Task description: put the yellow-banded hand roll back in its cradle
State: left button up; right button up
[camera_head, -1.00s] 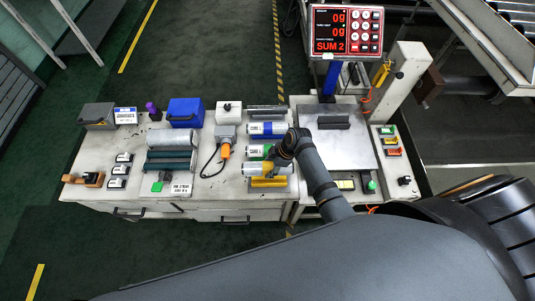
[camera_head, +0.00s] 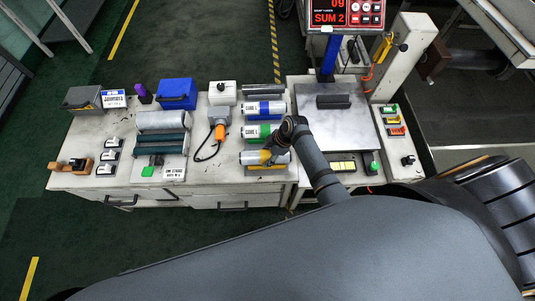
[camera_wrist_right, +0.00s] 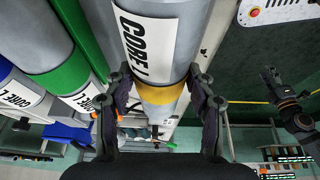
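The hand roll (camera_head: 253,157) is grey-white with a yellow band. It lies level at the front of the row of rolls, just above or in its yellow cradle (camera_head: 268,167); whether it rests there I cannot tell. My right gripper (camera_head: 268,156) reaches it from above right. In the right wrist view its fingers (camera_wrist_right: 160,88) stand on both sides of the roll (camera_wrist_right: 150,60) near the yellow band, closed on it. My left gripper (camera_wrist_right: 270,76) seems to show at the right edge of that view, too small to judge.
Behind lie the green-banded roll (camera_head: 258,132) and blue-banded roll (camera_head: 265,109). To the left are a grey device with an orange part (camera_head: 220,131) and its cable, and a winder with rollers (camera_head: 162,135). A steel plate (camera_head: 345,135) lies right of my arm.

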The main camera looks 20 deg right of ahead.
jog(key=o, duration=0.6)
jog(key=shift+c, duration=0.2)
jog(key=v, duration=1.2)
